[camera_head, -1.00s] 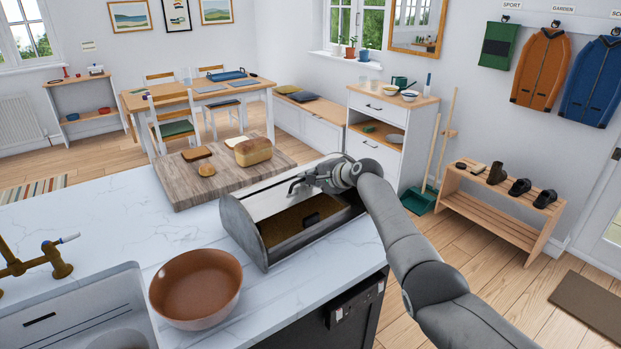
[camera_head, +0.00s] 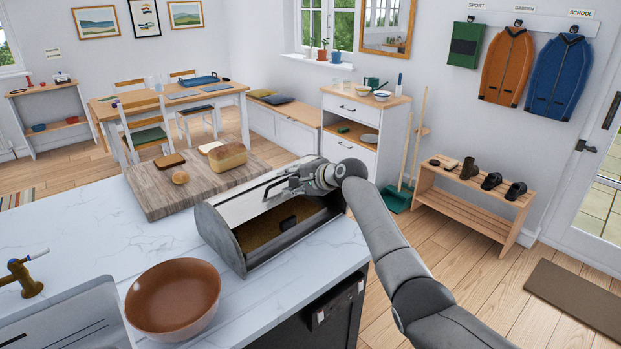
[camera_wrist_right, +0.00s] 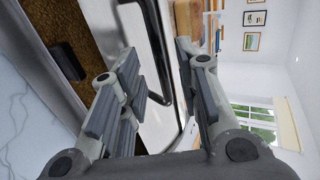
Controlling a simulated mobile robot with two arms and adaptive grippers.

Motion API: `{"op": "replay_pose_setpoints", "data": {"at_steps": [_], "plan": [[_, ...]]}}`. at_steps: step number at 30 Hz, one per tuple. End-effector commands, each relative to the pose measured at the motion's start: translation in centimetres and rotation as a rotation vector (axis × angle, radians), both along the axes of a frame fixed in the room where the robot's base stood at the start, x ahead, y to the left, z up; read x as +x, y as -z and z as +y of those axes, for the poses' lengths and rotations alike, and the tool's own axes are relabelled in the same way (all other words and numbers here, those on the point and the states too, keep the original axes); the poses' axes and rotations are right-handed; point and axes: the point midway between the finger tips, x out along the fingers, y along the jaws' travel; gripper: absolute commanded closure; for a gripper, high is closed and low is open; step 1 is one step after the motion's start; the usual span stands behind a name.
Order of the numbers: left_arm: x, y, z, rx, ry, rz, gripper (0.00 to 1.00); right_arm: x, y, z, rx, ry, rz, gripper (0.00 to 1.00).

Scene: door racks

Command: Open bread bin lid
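The grey metal bread bin (camera_head: 236,245) stands on the white worktop with its lid (camera_head: 243,204) rolled back. Its front is open on a brown interior (camera_head: 280,226), where a small dark object (camera_head: 288,222) shows. My right gripper (camera_head: 288,184) is over the lid, by the dark lid handle (camera_head: 270,190). In the right wrist view its two fingers (camera_wrist_right: 160,92) stand apart, with the bar of the handle (camera_wrist_right: 158,50) between them. The fingers do not look closed on it. My left gripper is out of view.
A wooden board (camera_head: 160,194) with a loaf (camera_head: 227,157), bread slices and a roll lies behind the bin. A brown bowl (camera_head: 172,298) stands in front, to the left. Clear worktop (camera_head: 262,287) lies before the bin.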

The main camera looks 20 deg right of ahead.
Motion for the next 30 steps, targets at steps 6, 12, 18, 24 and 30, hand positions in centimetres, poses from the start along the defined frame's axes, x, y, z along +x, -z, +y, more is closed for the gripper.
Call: {"op": "replay_pose_setpoints", "data": {"at_steps": [6, 12, 18, 24, 30], "plan": [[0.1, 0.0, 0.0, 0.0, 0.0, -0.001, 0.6, -2.3, -1.2, -1.2, -0.002, 0.001, -0.002, 0.69], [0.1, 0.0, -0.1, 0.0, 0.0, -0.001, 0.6, -4.7, -2.5, -2.3, -0.002, 0.001, -0.003, 0.69], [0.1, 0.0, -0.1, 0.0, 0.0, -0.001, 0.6, -6.4, -3.5, -3.0, 0.0, 0.0, -0.002, 0.69], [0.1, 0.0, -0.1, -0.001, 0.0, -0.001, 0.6, -7.1, -3.9, -3.3, 0.001, 0.001, -0.001, 0.69], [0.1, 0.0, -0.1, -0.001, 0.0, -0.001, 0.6, -7.1, -3.9, -3.3, 0.0, 0.0, -0.001, 0.69]]}}
